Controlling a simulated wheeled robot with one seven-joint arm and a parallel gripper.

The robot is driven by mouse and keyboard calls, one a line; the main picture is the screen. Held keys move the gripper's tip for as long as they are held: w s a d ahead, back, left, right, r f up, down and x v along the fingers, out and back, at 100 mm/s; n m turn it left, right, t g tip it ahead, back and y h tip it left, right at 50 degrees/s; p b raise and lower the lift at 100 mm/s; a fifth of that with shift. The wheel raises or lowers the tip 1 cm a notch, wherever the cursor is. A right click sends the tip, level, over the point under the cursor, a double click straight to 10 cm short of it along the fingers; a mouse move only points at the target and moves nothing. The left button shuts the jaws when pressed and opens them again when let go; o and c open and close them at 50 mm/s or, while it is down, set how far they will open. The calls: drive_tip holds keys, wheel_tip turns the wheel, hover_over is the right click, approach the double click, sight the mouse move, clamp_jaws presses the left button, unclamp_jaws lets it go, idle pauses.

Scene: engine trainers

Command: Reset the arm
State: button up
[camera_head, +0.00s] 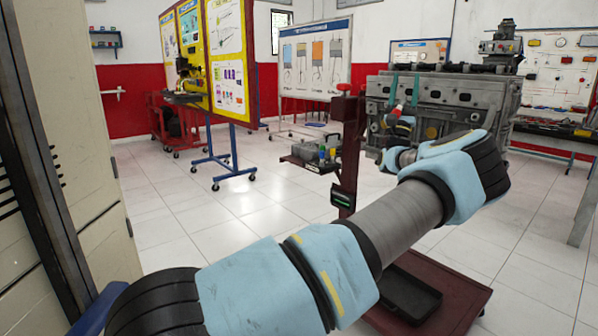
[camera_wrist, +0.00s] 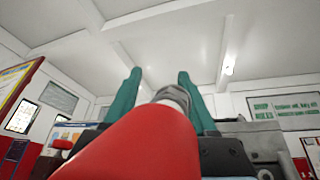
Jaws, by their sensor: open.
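My arm reaches across the head view from the lower left to the right, then folds back toward the engine block. My gripper (camera_head: 405,77) points upward in front of the block, with its two teal fingers apart. In the wrist view my gripper (camera_wrist: 160,74) is open, its fingers standing against the ceiling. A red rounded body (camera_wrist: 130,145) with a grey end fills the wrist view's lower middle, below and between the fingers. A small red part (camera_head: 392,116) shows by my wrist in the head view. I cannot tell whether it is part of my arm.
A grey engine block (camera_head: 450,92) stands on a dark red stand (camera_head: 349,150), close behind my gripper. A small tray with tools (camera_head: 316,157) juts left from the stand. A beige cabinet (camera_head: 75,130) is close on the left. White floor (camera_head: 170,215) lies clear between them.

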drive_tip(key=w+a+f+n+g+y, duration=0.25)
drive_tip(key=w+a+n+y, duration=0.35)
drive_tip(key=a+n+y, duration=0.4)
drive_tip(key=w+a+f+n+g+y, duration=0.1)
drive_tip(key=w+a+f+n+y, duration=0.45)
drive_tip(key=a, duration=0.65)
drive_tip(key=s+a+f+n+g+y, duration=0.1)
drive_tip(key=s+a+f+n+g, duration=0.2)
drive_tip(key=a+f+n+g, duration=0.3)
drive_tip(key=s+a+f+n+g+y, duration=0.1)
drive_tip(key=s+a+f+n+g, duration=0.25)
drive_tip(key=a+f+n, duration=0.45)
drive_tip(key=s+f+n+g+h, duration=0.1)
drive_tip(key=s+f+n+g, duration=0.2)
drive_tip(key=s, duration=0.9)
drive_tip(key=s+f+n+g+h, duration=0.25)
drive_tip(key=s+g, duration=0.25)
drive_tip(key=s, duration=0.8)
drive_tip(key=s+f+n+g, duration=0.2)
drive_tip(key=s+n+g, duration=0.2)
drive_tip(key=s, duration=0.8)
drive_tip(key=w+p+v, duration=0.1)
drive_tip(key=p+v, duration=1.3)
drive_tip(key=shift+a+r+n+g, duration=0.25)
drive_tip(key=shift+r+n+g, duration=0.05)
drive_tip(key=shift+r+g, duration=0.1)
drive_tip(key=shift+o, duration=0.3)
